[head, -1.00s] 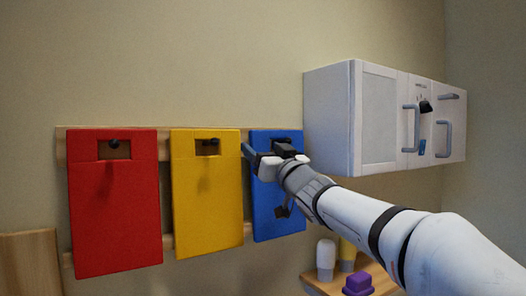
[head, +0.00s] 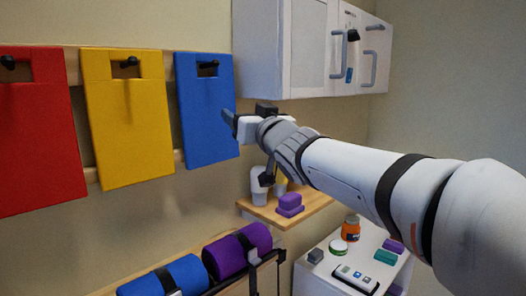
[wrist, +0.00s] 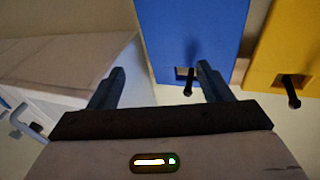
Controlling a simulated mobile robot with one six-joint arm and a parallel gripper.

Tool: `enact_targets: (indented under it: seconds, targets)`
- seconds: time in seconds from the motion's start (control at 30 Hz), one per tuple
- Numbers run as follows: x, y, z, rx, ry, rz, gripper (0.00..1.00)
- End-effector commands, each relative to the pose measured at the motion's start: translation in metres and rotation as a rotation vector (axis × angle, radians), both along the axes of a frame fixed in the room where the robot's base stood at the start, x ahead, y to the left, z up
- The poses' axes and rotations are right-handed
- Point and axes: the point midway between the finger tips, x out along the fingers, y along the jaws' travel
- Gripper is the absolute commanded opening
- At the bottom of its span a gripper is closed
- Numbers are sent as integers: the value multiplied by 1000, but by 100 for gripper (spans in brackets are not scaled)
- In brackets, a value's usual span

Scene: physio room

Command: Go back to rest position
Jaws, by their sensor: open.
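My gripper (head: 232,120) is open and empty in the head view, at the end of my outstretched arm. It is just right of the lower part of the blue board (head: 206,110), which hangs from a peg on a wall rail. In the wrist view my gripper's two fingers (wrist: 158,85) stand wide apart with nothing between them. The blue board (wrist: 195,35) and its peg show beyond the right finger. I cannot tell the exact gap between gripper and board.
A yellow board (head: 130,130) and a red board (head: 38,150) hang left. A white wall cabinet (head: 285,50) is above my arm. Below are a wooden shelf (head: 262,212) with a purple block (head: 290,204), rolled purple (head: 236,252) and blue (head: 165,277) mats, and a white cart (head: 320,280) with small items.

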Motion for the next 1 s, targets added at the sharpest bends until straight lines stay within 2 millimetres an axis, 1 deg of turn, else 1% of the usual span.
enact_targets:
  seconds: [0.03, 0.07, 0.1, 0.17, 0.2, 0.27, 0.3, 0.37, 0.4, 0.47, 0.5, 0.57, 0.6, 0.7, 0.73, 0.8, 0.87, 0.93, 1.0]
  targets:
    - [0, -30, -24, -33, 72, -87, 72]
    - [0, -46, -41, -58, 121, -137, 72]
    - [-3, -68, -63, -91, 190, -198, 72]
    - [-12, -98, -97, -139, 292, -280, 72]
    - [-20, -117, -120, -171, 365, -327, 72]
    - [-37, -143, -155, -217, 475, -389, 72]
    - [-50, -160, -177, -246, 550, -424, 72]
    - [-74, -182, -211, -289, 665, -464, 72]
    - [-91, -194, -233, -316, 744, -484, 72]
    - [-120, -210, -264, -354, 863, -504, 72]
    - [-141, -219, -284, -376, 940, -510, 72]
    - [-171, -228, -310, -403, 1051, -510, 72]
    - [-189, -232, -325, -418, 1117, -504, 72]
    - [-230, -238, -354, -445, 1254, -477, 72]
    - [-239, -239, -360, -450, 1286, -469, 72]
    - [-257, -239, -371, -459, 1341, -452, 72]
    - [-265, -239, -376, -462, 1372, -441, 72]
    - [-271, -239, -379, -466, 1389, -434, 72]
    - [-271, -239, -380, -466, 1392, -433, 72]
